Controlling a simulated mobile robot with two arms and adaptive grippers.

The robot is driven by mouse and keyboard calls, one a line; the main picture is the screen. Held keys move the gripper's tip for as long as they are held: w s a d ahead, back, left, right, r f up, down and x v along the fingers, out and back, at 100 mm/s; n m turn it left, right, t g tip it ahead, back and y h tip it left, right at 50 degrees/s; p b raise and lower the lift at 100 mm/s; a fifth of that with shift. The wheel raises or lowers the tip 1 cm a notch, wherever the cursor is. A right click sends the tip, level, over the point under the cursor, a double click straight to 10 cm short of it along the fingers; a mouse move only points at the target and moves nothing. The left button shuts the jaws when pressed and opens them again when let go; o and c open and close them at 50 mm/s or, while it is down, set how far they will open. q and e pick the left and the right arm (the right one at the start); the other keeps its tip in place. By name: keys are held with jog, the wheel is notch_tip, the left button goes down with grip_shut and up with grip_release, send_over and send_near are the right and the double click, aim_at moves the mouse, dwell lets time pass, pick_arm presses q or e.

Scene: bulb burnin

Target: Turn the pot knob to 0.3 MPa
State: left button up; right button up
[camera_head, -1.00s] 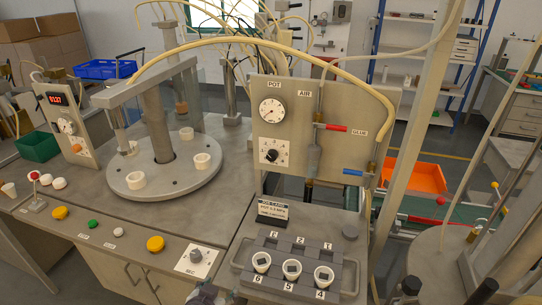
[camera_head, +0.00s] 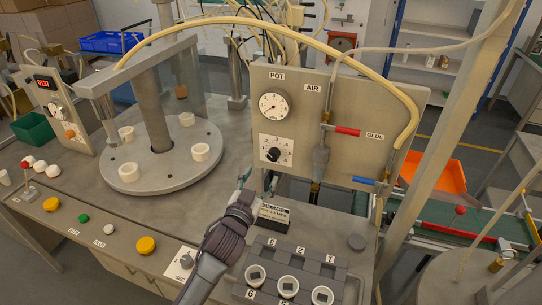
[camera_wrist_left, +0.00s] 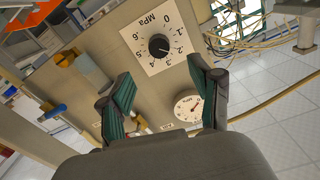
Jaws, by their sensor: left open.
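The pot knob (camera_head: 273,154) is a black round knob on a white scale plate, on the upright panel (camera_head: 340,100) below the POT gauge (camera_head: 274,106). In the left wrist view the knob (camera_wrist_left: 158,46) shows large, with an MPa scale from 0 to .6 around it; I cannot tell its exact setting. My left gripper (camera_head: 257,182) is in front of the panel, below and left of the knob. In the left wrist view its green-padded fingers (camera_wrist_left: 160,72) are spread apart and empty, with the knob beyond and between them. My right gripper is not in view.
A grey rack (camera_head: 275,258) with white cups lies at the front. The red-handled air valve (camera_head: 346,131) and blue glue valve (camera_head: 364,180) are right of the knob. A yellow hose arches above the panel.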

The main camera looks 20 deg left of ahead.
aim_at(272, 157)
pick_arm(q)
jog(key=w, duration=0.4)
jog(key=shift+w+p, duration=0.35)
jog(key=w, duration=0.2)
jog(key=shift+w+d+f, duration=0.1)
jog(key=shift+w, duration=0.55)
jog(key=shift+w+p, duration=0.25)
jog(key=shift+p, duration=0.05)
jog(key=shift+w, duration=0.2)
jog(key=c, duration=1.1)
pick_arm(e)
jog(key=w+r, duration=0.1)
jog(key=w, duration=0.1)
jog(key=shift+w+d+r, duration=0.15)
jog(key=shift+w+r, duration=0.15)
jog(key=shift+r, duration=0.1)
